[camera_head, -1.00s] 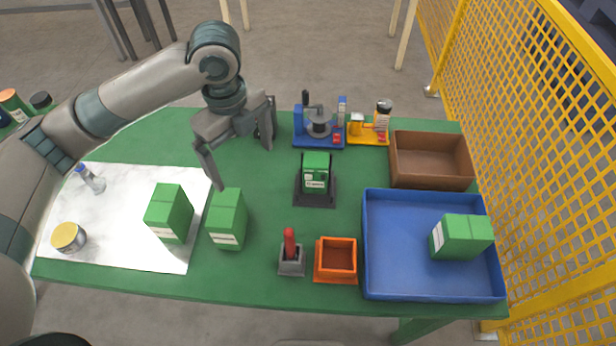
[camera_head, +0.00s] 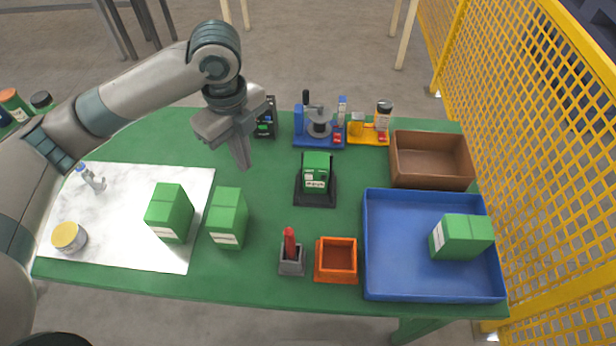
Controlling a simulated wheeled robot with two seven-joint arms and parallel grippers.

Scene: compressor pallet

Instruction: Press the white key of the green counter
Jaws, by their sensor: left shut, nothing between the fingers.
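My left gripper (camera_head: 243,164) is shut and empty, its fingers pointing down above the green table, left of the middle. A small dark device (camera_head: 270,112) with a green part low on its front stands just behind and right of the gripper, partly covered by it. A green block-shaped thing (camera_head: 316,170) with a whitish and dark front panel sits on a black base right of the gripper, apart from it. I cannot tell for sure which of these two is the green counter, and no white key shows clearly. My right gripper is not in view.
Two green boxes (camera_head: 228,219) stand near the white board (camera_head: 120,255). A red-handled tool in a grey holder (camera_head: 291,262), an orange bin (camera_head: 336,262), a blue tray (camera_head: 410,280), a brown bin (camera_head: 432,180) and a blue fixture (camera_head: 319,140) occupy the middle and right.

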